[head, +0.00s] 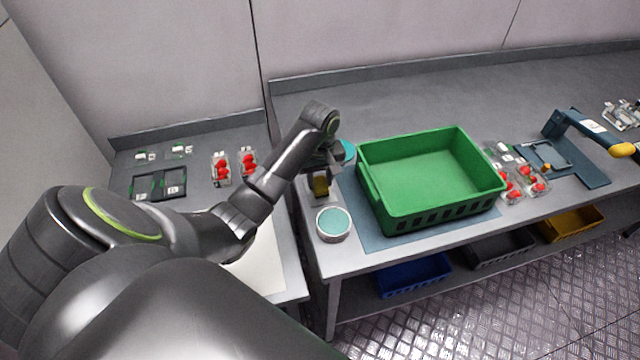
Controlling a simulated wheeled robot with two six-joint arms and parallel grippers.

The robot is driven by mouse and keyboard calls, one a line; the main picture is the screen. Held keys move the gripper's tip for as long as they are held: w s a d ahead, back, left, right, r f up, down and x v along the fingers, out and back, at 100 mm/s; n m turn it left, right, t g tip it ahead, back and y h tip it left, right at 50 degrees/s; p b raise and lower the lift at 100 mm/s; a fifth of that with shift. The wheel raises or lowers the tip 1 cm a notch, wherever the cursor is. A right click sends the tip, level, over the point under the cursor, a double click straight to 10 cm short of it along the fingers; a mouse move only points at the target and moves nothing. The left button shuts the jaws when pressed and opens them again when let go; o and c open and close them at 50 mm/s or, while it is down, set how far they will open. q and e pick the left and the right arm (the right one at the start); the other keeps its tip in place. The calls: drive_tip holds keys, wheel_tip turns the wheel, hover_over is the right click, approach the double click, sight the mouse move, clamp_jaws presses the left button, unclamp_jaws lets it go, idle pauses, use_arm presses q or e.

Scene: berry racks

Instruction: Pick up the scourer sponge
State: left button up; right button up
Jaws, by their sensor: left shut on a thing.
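The scourer sponge (320,187) is a small block, yellow with a dark part, at the left end of the right-hand grey table. My left gripper (320,174) is over it, pointing down, and is shut on it. The fingers are small and partly hidden by the wrist, and I cannot tell whether the sponge touches the table. My right gripper is not in view.
A green crate (373,194) stands empty on a blue mat (385,240), right of the sponge. A round teal-topped tub (333,223) is just in front; another teal round thing (348,150) is behind. Berry punnets (221,168) stand on the left table.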

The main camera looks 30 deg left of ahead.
sight(320, 182)
use_arm(q)
drive_tip(key=shift+r, duration=0.35)
wheel_tip(320, 182, up, 4)
drive_tip(key=shift+w+f+p, duration=0.1)
drive_tip(key=shift+f+p, duration=0.1)
drive_tip(key=shift+p, duration=0.15)
wheel_tip(320, 182, up, 4)
drive_tip(key=p, duration=0.3)
drive_tip(key=shift+f, duration=0.1)
drive_tip(key=shift+r+p, duration=0.95)
drive_tip(key=shift+p, duration=0.15)
